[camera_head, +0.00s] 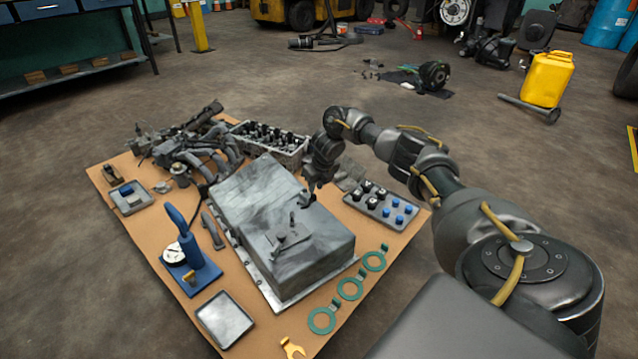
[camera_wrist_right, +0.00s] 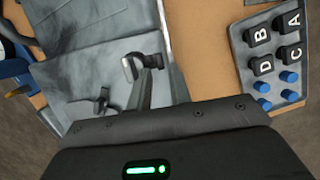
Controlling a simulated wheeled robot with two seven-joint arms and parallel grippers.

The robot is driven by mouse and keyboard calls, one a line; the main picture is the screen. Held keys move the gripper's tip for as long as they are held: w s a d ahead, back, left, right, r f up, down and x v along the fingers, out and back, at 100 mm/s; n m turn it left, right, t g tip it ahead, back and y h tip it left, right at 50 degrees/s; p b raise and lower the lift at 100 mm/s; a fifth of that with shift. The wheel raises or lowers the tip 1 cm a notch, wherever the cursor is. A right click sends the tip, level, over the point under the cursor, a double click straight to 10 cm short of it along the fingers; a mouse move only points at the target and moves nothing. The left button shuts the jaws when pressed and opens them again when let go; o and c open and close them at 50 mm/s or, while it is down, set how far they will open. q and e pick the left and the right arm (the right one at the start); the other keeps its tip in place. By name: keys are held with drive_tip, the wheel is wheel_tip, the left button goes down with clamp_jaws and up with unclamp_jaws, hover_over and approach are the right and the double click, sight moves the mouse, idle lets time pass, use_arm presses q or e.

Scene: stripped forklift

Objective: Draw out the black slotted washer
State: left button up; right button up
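A dark flat piece (camera_head: 284,241), which looks like the black slotted washer, lies on top of the grey metal housing (camera_head: 318,255). It also shows in the wrist view (camera_wrist_right: 88,104), with a small upright part beside it. I cannot make out its slot. My right gripper (camera_head: 307,201) is over the housing, behind that piece and apart from it. In the wrist view its fingers (camera_wrist_right: 163,75) stand apart with a gap between them. A dark curved part (camera_wrist_right: 130,68) shows at the left finger's tip; I cannot tell whether they touch. My left gripper is out of view.
A tray (camera_head: 380,206) with black lettered caps and blue pegs is right of the housing. Green ring tags (camera_head: 350,288) and a yellow slotted tag (camera_head: 292,348) lie along the mat's near right edge. A blue dial stand (camera_head: 190,258) and an empty tray (camera_head: 225,319) are left.

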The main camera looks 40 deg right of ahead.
sight(314, 195)
drive_tip(key=shift+b+x, duration=0.8)
drive_tip(key=shift+x, duration=1.1)
clamp_jaws()
